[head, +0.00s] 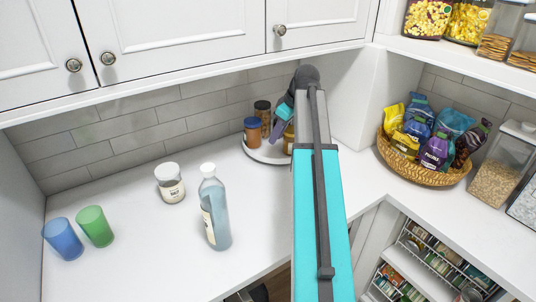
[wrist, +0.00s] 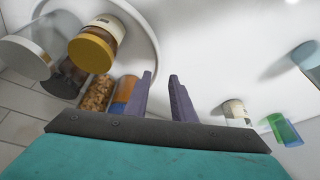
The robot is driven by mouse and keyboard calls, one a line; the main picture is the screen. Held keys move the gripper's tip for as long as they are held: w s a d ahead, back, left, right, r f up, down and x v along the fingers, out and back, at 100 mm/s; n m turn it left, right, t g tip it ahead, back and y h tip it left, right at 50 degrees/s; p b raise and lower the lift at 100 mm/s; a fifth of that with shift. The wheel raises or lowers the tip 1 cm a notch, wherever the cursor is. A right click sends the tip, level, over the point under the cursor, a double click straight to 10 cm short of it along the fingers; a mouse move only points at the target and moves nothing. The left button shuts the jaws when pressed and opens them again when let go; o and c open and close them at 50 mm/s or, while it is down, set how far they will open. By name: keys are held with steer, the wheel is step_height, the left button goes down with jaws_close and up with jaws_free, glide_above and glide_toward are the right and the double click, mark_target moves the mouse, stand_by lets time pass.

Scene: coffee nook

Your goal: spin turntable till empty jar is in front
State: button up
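The white turntable (head: 262,157) stands in the back corner of the counter, partly hidden by my arm. It also shows in the wrist view (wrist: 148,28). It carries several jars: an orange-and-blue one (wrist: 124,92), one with nut-like contents (wrist: 97,90), a dark-filled one (wrist: 66,82), and a yellow-lidded one (wrist: 92,50). A clear jar with a pale lid (wrist: 28,58) looks empty; it is at the wrist view's left edge. My gripper (wrist: 162,76) is open, with nothing between its fingers. One finger is beside the orange-and-blue jar; I cannot tell whether they touch.
A salt jar (head: 170,184), a bottle (head: 215,215), a blue cup (head: 62,240) and a green cup (head: 95,227) stand left on the counter. A basket of packets (head: 425,176) is at right. Cabinets (head: 170,35) hang above.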

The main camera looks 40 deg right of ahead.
steer(key=p, duration=0.3)
glide_toward(268, 154)
steer(key=shift+s+a+f, duration=0.15)
steer(key=shift+a+f, duration=1.15)
steer(key=shift+f, duration=0.05)
steer(key=shift+s+a+f, duration=0.15)
steer(key=shift+a+f, duration=1.15)
jaws_close()
steer(key=shift+s+d, duration=0.1)
steer(key=shift+d, duration=0.1)
